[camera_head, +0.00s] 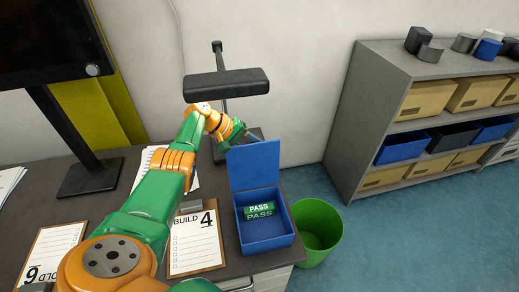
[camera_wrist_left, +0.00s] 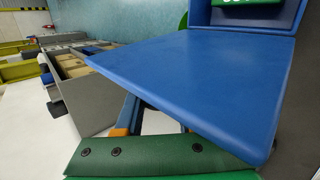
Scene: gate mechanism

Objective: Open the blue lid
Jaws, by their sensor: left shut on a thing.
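The blue lid (camera_head: 253,166) stands upright at the back of the blue box (camera_head: 288,240), so the box is open. A green block marked PASS (camera_head: 259,211) is inside. My left gripper (camera_head: 248,137) is at the lid's upper edge, coming from behind and left, shut on the lid. In the left wrist view the lid (camera_wrist_left: 200,75) fills the middle and partly hides the fingers; the box (camera_wrist_left: 255,17) shows beyond it. My right gripper is not in view.
A green bin (camera_head: 318,228) stands on the floor right of the table. A clipboard marked BUILD 4 (camera_head: 195,245) lies left of the box. A black lamp-like bar (camera_head: 226,84) is above my arm. A grey shelf (camera_head: 375,110) stands at right.

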